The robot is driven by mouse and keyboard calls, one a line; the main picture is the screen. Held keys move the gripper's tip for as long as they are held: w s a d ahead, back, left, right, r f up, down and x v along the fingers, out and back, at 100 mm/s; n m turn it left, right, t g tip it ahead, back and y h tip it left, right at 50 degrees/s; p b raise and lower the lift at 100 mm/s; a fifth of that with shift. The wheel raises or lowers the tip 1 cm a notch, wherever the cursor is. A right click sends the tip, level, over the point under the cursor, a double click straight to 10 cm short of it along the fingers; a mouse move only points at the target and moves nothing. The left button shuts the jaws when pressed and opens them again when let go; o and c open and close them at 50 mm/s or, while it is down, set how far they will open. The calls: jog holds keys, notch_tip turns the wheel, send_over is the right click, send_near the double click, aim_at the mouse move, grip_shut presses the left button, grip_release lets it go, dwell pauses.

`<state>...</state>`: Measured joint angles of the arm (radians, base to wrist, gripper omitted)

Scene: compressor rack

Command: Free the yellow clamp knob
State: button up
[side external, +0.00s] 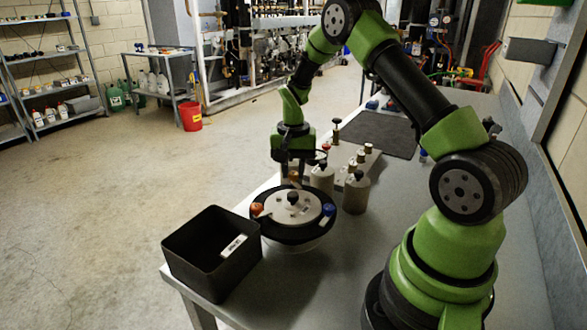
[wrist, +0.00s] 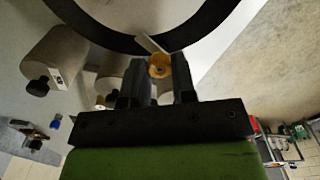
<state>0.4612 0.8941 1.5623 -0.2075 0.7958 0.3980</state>
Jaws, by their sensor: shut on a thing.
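The yellow clamp knob (wrist: 159,66) sits between my two fingertips in the wrist view. My gripper (wrist: 157,75) is shut on it at the rim of a round, dark-edged unit (wrist: 150,44). In the side view my gripper (side external: 292,176) points straight down at the far edge of this unit (side external: 290,233), and the yellow knob (side external: 293,176) is mostly hidden by the fingers.
An open black bin (side external: 210,262) with a white label stands left of the unit at the bench edge. Grey canisters (side external: 356,193) with dark caps stand close right of my gripper. Behind them is a rack with small knobs. A dark mat (side external: 375,134) lies farther back.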

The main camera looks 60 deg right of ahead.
aim_at(293, 173)
jog(key=n, duration=0.5)
jog(key=shift+n, duration=0.3)
jog(key=n, duration=0.5)
jog(key=shift+n, duration=0.3)
jog(key=o, duration=0.9)
jog(key=shift+o, duration=0.2)
notch_tip(293, 173, up, 10)
